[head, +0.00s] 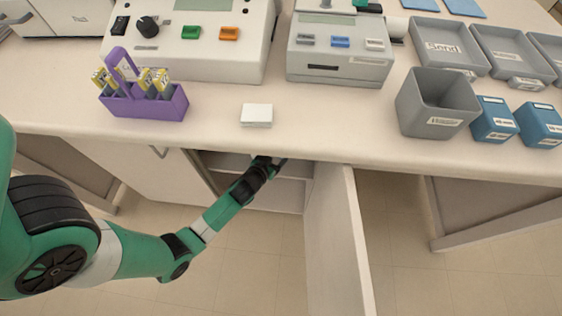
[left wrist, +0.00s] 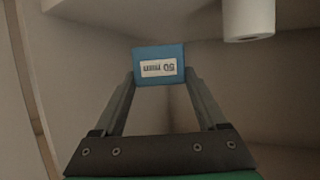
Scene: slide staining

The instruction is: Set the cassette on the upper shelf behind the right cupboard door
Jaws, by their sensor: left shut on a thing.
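In the left wrist view my left gripper (left wrist: 162,92) is shut on a blue cassette (left wrist: 160,55) with a white label, held between its two fingertips. The gripper is inside the cupboard, with pale inner walls around it. In the head view my left arm reaches under the worktop into the open cupboard; the gripper (head: 280,162) is mostly hidden by the worktop edge, and the cassette cannot be seen there. The right cupboard door (head: 335,240) stands open towards me. A shelf (head: 292,166) shows inside the cupboard. My right gripper is not in view.
A white cylinder (left wrist: 248,18) is at the upper right inside the cupboard. The left cupboard door (head: 150,180) is beside my arm. On the worktop (head: 320,125) stand a purple slide rack (head: 150,107), a white block (head: 257,115) and a grey bin (head: 437,103).

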